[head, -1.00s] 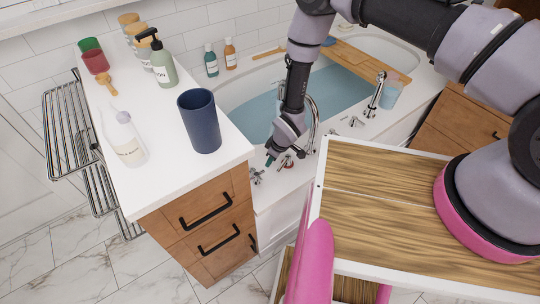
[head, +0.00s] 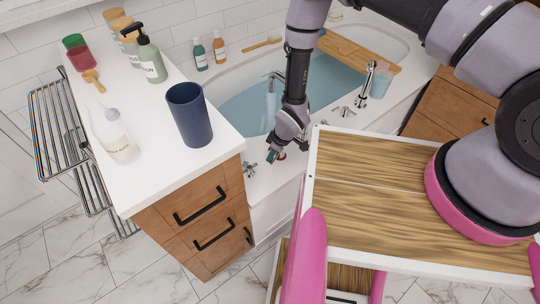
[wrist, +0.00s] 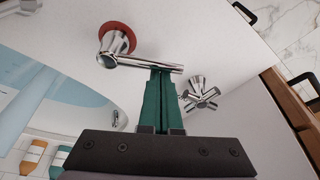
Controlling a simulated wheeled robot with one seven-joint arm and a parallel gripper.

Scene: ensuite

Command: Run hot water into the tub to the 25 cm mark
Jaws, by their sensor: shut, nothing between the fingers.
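The tub (head: 240,98) holds blue water (head: 246,115). No depth mark is readable. A chrome spout (head: 277,75) shows beside my arm, with a pale streak below it that looks like running water. A chrome lever tap with a red ring (wrist: 117,36) is on the tub's rim, its lever pointing right in the wrist view. The red ring also shows small in the head view (head: 281,157). My gripper (wrist: 160,72) has green fingers, shut and empty, with the tips at the lever's end; I cannot tell whether they touch. The gripper partly hides the tap in the head view (head: 270,157).
A cross-shaped handle (wrist: 201,94) sits close right of my fingers. A white-topped cabinet (head: 150,180) with a blue cup (head: 190,118) and bottles stands left. A wooden tray (head: 360,52) spans the tub. A second chrome faucet (head: 368,80) stands farther right.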

